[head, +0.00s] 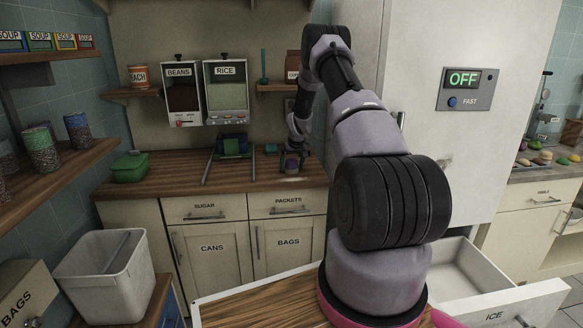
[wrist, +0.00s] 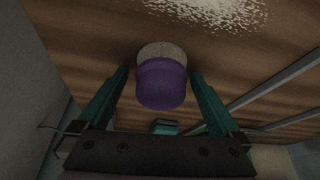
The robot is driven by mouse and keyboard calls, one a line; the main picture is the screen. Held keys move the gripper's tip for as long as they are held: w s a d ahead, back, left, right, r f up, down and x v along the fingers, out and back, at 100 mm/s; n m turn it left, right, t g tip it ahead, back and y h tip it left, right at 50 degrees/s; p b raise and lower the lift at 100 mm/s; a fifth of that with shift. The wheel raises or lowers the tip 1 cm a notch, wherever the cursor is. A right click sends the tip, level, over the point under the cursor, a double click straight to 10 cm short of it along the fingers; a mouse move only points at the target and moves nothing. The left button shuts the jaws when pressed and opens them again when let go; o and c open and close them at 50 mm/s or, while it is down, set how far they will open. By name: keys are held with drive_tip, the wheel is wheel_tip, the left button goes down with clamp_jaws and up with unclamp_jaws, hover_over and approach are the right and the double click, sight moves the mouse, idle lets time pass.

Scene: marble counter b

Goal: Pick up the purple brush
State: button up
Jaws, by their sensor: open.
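The purple brush (wrist: 162,84) is a short rounded purple body with a pale, speckled end; it sits between the teal fingers of my gripper (wrist: 159,74) in the wrist view. The fingers are spread, one on each side, with a small gap showing at both sides. In the head view the brush (head: 291,164) is a small purple shape on the wooden counter, below the end of my arm and partly covered by it. I cannot tell its exact height against the fingertips.
Pale grains (wrist: 212,10) lie scattered on the counter beyond the brush. Metal rods (head: 207,168) and a green block (head: 232,146) are left of my gripper. Bean and rice dispensers (head: 226,92) hang on the wall behind.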

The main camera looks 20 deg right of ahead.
sight(291, 159)
drive_tip(key=c, duration=1.3)
wheel_tip(291, 159, up, 10)
